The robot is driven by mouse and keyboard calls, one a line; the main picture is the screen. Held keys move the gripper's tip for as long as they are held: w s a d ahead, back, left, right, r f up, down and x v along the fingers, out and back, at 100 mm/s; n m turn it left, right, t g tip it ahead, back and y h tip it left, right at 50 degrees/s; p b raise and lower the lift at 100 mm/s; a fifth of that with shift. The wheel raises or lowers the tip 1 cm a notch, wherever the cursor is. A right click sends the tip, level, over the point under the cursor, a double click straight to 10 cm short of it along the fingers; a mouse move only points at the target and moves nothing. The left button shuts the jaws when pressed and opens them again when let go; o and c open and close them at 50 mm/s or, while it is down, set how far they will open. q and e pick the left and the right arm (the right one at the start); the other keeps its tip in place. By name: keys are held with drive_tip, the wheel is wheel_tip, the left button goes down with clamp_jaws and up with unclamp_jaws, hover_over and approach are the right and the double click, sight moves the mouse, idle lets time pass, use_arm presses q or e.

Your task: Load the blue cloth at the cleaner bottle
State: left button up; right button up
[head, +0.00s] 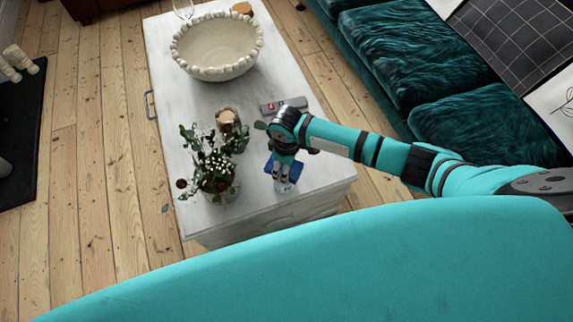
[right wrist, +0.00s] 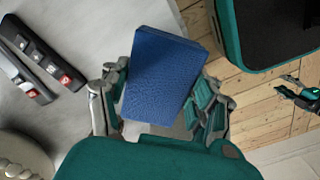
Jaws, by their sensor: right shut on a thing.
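The blue cloth (right wrist: 163,72) looks like a thick, flat blue pad. My right gripper (right wrist: 160,98) is shut on it, with a finger along each side. In the head view, my right gripper (head: 284,157) is over the near right part of the white table, with the blue cloth (head: 297,171) under it. A small pale, clear-looking object (head: 284,185) shows just below the cloth. It may be the cleaner bottle, but it is mostly hidden. What looks like my left gripper (right wrist: 300,93) shows at the right edge of the wrist view; its opening is unclear.
The white table (head: 180,100) holds a plant with white flowers (head: 215,165), a jar-like object (head: 228,120), a remote (head: 283,104) and a beaded bowl (head: 218,48). A teal sofa (head: 470,120) stands at the right.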

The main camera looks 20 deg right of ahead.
drive_tip(key=shift+s+f, duration=0.1)
idle(1.3)
drive_tip(key=shift+p, duration=0.35)
wheel_tip(320, 180, up, 7)
drive_tip(key=p, duration=0.8)
idle(0.5)
